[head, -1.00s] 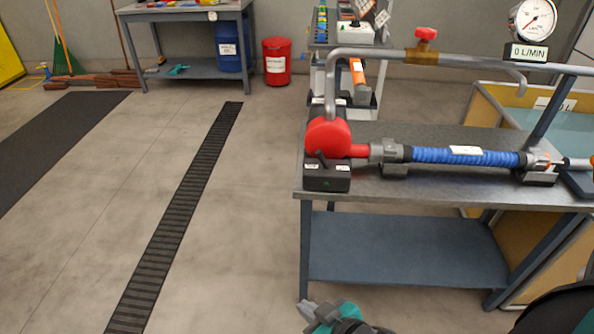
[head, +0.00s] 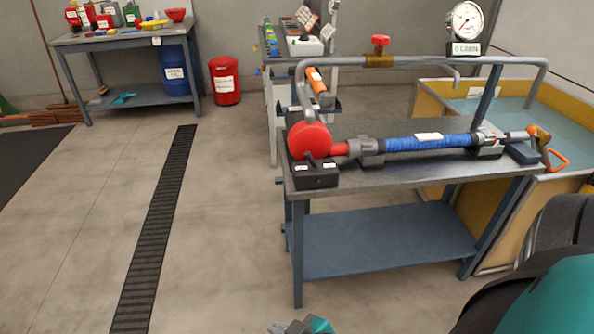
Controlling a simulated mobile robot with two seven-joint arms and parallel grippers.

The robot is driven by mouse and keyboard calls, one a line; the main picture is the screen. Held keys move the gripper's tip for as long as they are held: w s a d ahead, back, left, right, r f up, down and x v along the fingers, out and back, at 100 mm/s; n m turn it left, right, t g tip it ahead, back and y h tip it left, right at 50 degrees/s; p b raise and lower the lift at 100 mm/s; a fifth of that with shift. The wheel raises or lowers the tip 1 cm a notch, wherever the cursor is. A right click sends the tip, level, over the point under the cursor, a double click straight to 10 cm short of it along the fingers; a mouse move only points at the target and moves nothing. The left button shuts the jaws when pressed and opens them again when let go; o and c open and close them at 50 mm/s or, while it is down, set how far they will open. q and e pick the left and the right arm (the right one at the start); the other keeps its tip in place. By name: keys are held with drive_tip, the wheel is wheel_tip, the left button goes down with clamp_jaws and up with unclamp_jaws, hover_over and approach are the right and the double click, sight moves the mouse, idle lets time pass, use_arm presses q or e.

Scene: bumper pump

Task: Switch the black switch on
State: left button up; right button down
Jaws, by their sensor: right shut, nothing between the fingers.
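The black switch (head: 312,160) is a small dark lever on top of a black box (head: 318,180) at the front left corner of the workbench. The box has small white labels, too small to read, and a small green spot on its front. Whether the lever is set on or off cannot be made out. My right gripper (head: 290,327) shows only in part at the bottom edge, low in front of the bench and well apart from the switch. It is shut and empty. My left gripper is not in view.
A red pump (head: 309,141) sits just behind the switch box, joined to a blue hose (head: 430,142). A grey pipe with a red valve (head: 380,42) and a gauge (head: 466,22) rises above the workbench (head: 400,178). Floor left of the bench is clear.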

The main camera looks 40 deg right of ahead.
idle(0.3)
drive_tip(key=w+d+f+n+t+h+b, duration=0.1)
drive_tip(key=w+d+f+n+h+b, duration=0.35)
drive_tip(key=w+d+n+b, duration=0.55)
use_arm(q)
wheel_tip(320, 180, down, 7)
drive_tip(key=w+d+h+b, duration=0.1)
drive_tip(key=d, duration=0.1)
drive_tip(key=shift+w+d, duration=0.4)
use_arm(e)
drive_tip(key=w+d+r+n+t+h, duration=0.2)
drive_tip(key=w+d+r+h, duration=0.6)
drive_tip(key=w+r+h, duration=0.1)
wheel_tip(320, 180, up, 3)
drive_tip(key=shift+w+d+f+t+h, duration=0.15)
drive_tip(key=shift+w+d+t+h, duration=0.25)
drive_tip(key=shift+w, duration=0.4)
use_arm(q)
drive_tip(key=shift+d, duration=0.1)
